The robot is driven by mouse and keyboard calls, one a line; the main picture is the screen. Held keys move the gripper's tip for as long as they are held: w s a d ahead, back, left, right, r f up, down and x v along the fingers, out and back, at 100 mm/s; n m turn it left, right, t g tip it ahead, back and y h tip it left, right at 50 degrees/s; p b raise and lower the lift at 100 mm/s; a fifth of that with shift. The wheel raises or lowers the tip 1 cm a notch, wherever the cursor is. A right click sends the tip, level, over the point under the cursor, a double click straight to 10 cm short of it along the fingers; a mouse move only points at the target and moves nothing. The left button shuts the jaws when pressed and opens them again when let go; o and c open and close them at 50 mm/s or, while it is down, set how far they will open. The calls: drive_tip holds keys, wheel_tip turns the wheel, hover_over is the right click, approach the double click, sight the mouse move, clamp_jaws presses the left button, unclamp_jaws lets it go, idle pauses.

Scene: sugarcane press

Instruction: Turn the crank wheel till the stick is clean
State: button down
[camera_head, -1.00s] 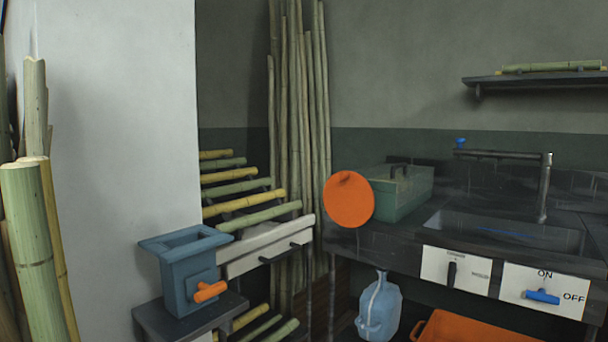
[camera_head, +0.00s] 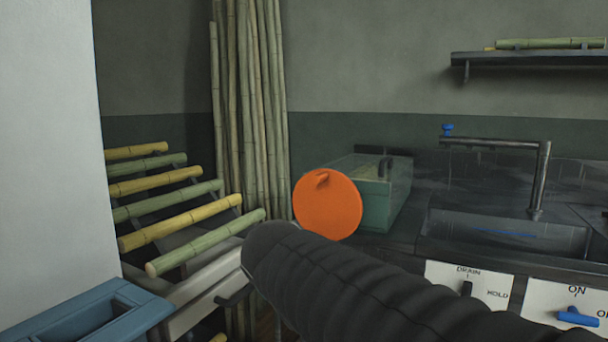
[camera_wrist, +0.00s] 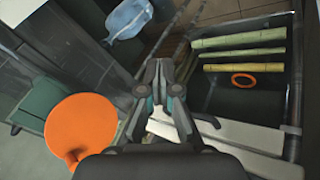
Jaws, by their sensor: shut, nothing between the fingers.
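The crank wheel is an orange disc (camera_head: 328,208) with a small knob near its top, on the near side of a green box (camera_head: 376,212). In the wrist view the orange wheel (camera_wrist: 82,132) is at lower left, its knob at its lower edge. My gripper (camera_wrist: 159,66) is shut and empty at the wrist view's centre, to the right of the wheel and apart from it. It does not show in the head view, where my dark arm fills the lower middle. Several green and yellow cane sticks (camera_head: 165,202) lie on a slanted rack; I cannot tell which is the task's stick.
A blue hopper (camera_head: 85,318) is at lower left beside a white wall. A sink (camera_head: 505,235) with a tap and labelled switch panels (camera_head: 466,284) is at right. Tall canes (camera_head: 250,110) stand behind. A blue jug (camera_wrist: 128,20) and an orange ring (camera_wrist: 243,81) show in the wrist view.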

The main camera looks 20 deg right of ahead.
drive_tip(key=w+d+r+n+h, duration=0.1)
drive_tip(key=w+d+r+h, duration=0.15)
drive_tip(key=w+r, duration=0.35)
drive_tip(key=w+d+r+h, duration=0.1)
drive_tip(key=w+r+h, duration=0.3)
drive_tip(key=w, duration=0.5)
drive_tip(key=t+h, duration=0.2)
drive_tip(key=h, duration=0.3)
approach(308, 174)
drive_tip(key=shift+y, duration=0.25)
drive_tip(key=d, duration=0.4)
drive_tip(key=d+r+p, duration=0.1)
drive_tip(key=d, duration=0.2)
drive_tip(key=shift+w, duration=0.35)
drive_tip(key=shift+s+d+f, duration=0.15)
drive_tip(key=shift+s+d, duration=0.05)
drive_tip(key=shift+s, duration=0.1)
drive_tip(key=shift+a, duration=0.1)
